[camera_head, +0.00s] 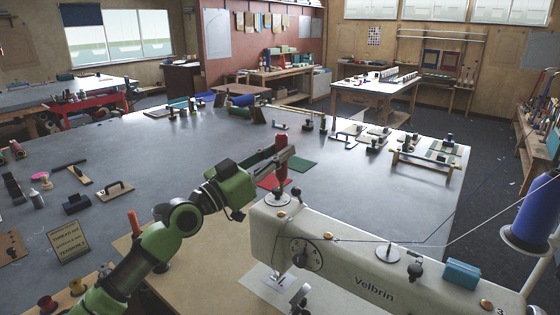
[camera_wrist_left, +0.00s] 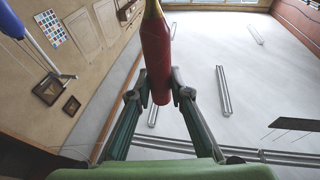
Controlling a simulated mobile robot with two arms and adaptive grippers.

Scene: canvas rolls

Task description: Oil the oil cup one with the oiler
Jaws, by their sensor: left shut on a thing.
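My left gripper (camera_head: 284,158) is shut on the red oiler (camera_head: 282,141) and holds it roughly upright above the left end of the cream sewing machine (camera_head: 350,257). In the left wrist view, both fingers of the gripper (camera_wrist_left: 159,94) press on the sides of the oiler (camera_wrist_left: 157,52), whose narrow end is brass. Which is oil cup one, I cannot read. Whether the oiler touches anything below is unclear. My right gripper is out of view.
A round metal disc (camera_head: 283,199) on the machine lies under the oiler. A blue thread cone (camera_head: 530,222) and a blue block (camera_head: 462,273) are at the right. A sign (camera_head: 68,241) and small tools lie on the grey table (camera_head: 190,160), whose middle is largely clear.

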